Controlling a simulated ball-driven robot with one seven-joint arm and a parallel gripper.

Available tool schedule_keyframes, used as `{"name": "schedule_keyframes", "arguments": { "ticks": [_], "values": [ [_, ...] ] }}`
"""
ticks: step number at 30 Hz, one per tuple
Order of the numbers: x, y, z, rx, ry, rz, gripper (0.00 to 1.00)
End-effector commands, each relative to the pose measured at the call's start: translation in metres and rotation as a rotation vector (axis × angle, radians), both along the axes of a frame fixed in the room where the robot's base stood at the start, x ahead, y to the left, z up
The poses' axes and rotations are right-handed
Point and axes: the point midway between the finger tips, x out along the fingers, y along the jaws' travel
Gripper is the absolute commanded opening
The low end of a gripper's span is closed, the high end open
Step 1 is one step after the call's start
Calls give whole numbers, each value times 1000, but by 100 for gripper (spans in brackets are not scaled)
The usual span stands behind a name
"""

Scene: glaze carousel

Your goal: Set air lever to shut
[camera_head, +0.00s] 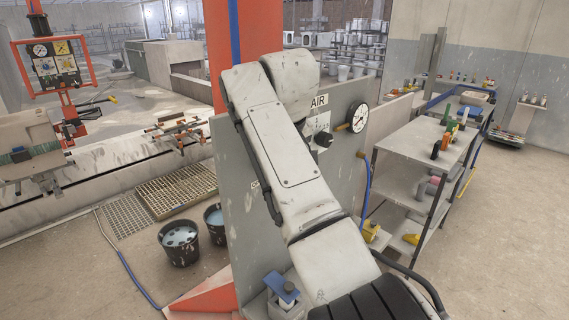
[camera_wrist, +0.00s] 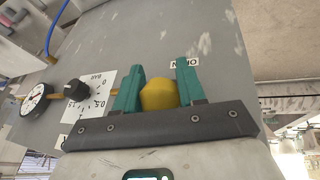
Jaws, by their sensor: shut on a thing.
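The air panel (camera_head: 241,165) is a grey board on an orange post, marked AIR at its top; most of it is hidden behind my arm in the head view. In the wrist view the panel (camera_wrist: 205,50) fills much of the picture. My gripper (camera_wrist: 157,88) has green fingers on both sides of a yellow rounded knob (camera_wrist: 159,95), which looks like the end of the air lever. The fingers are shut on it. A small label (camera_wrist: 186,63), seemingly OPEN, is beside the right finger. The rest of the lever is hidden. My gripper is hidden in the head view.
A pressure gauge (camera_head: 358,117) and a black dial knob (camera_head: 323,139) sit on the panel. A shelf rack (camera_head: 400,140) with tools stands at right. Buckets (camera_head: 178,243) and floor grating (camera_head: 175,190) lie left.

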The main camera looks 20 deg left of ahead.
Motion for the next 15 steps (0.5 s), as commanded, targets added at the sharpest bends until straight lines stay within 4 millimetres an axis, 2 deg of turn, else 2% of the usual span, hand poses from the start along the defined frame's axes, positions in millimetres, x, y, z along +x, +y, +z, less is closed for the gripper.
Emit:
{"name": "schedule_keyframes", "arguments": {
  "ticks": [14,15],
  "values": [
    [1,1,1,-6,0,0,0],
    [1,1,1,-6,0,0,43]
  ]
}}
